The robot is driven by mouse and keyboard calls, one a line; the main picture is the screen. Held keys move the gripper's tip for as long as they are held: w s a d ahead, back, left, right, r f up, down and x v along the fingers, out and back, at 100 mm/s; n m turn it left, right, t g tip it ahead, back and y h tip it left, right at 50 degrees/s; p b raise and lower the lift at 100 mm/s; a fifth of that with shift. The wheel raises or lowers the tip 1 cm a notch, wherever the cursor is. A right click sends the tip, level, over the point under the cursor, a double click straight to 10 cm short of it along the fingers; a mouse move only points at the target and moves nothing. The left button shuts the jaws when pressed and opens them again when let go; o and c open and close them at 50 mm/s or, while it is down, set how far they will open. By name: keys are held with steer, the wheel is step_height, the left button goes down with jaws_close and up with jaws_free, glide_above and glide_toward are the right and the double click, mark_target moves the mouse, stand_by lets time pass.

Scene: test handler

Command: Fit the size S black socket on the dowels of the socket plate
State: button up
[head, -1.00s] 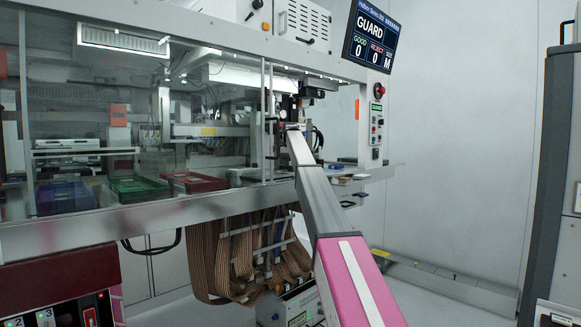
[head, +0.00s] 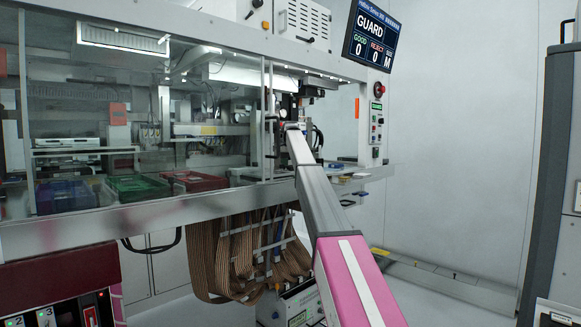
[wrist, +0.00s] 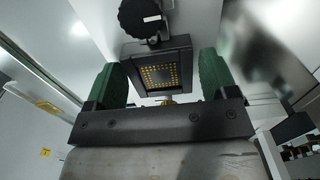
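In the wrist view, a dark square block with rows of gold contacts (wrist: 160,76), which looks like the black socket, shows between the fingers of my gripper (wrist: 164,78). The two green fingers stand apart on either side of it. I cannot tell whether they touch it or only straddle it, and its size mark is not readable. A small gold part (wrist: 168,102) shows just below the block. In the head view, my gripper is small and partly hidden at the machine's opening. I cannot make out the socket plate or its dowels.
A round black knob (wrist: 140,17) sits close above the block. In the head view, a clear guard (head: 150,195) covers the machine's left part, with a green tray (head: 138,188) and a red tray (head: 194,181) behind it. A screen (head: 372,36) reads GUARD.

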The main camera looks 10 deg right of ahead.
steer(key=shift+r, duration=0.1)
stand_by(0.6)
steer(key=shift+r, duration=0.9)
steer(key=o, duration=0.4)
